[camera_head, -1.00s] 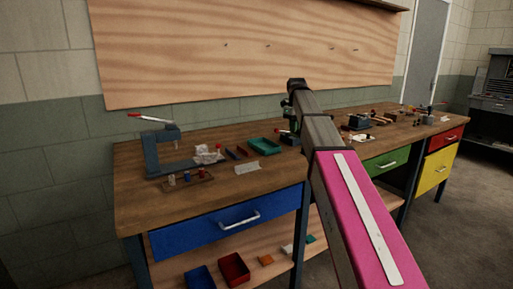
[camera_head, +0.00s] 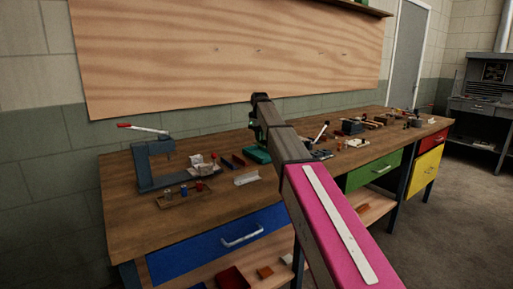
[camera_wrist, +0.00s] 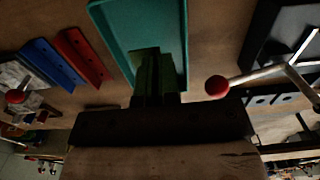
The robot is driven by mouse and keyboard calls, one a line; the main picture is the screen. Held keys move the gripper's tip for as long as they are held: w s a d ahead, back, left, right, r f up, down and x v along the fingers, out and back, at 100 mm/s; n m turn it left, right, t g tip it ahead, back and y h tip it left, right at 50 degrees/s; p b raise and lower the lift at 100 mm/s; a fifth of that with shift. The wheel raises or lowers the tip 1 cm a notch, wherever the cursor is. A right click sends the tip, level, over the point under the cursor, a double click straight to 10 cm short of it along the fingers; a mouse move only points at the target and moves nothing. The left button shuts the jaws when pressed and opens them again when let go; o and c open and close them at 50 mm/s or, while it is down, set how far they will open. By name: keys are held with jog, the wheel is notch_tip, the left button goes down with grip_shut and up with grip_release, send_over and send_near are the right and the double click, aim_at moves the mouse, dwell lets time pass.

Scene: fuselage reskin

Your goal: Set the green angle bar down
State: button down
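My gripper (camera_wrist: 155,95) is shut on the green angle bar (camera_wrist: 148,70), whose dark green end shows between the fingers in the wrist view. Behind the bar in that view is the teal tray (camera_wrist: 113,30); the bar overlaps the tray's near part. I cannot tell whether bar and tray touch. In the head view, a small green part of the bar (camera_head: 257,131) shows beside my gripper, above the tray (camera_head: 257,154), and my arm hides the rest.
A blue bar (camera_wrist: 50,64) and a red bar (camera_wrist: 82,56) lie left of the tray. A red-knobbed lever (camera_wrist: 250,80) is close on the right. A press (camera_head: 150,170) stands at the bench's left. The front left of the bench (camera_head: 130,215) is clear.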

aim_at(257, 152)
jog(key=shift+w+a+f, duration=0.65)
jog(key=shift+w, duration=0.1)
jog(key=shift+f, duration=1.95)
jog(key=c, duration=1.3)
grip_release()
jog(key=shift+f, duration=0.1)
jog(key=shift+c, duration=0.2)
notch_tip(257, 152, up, 12)
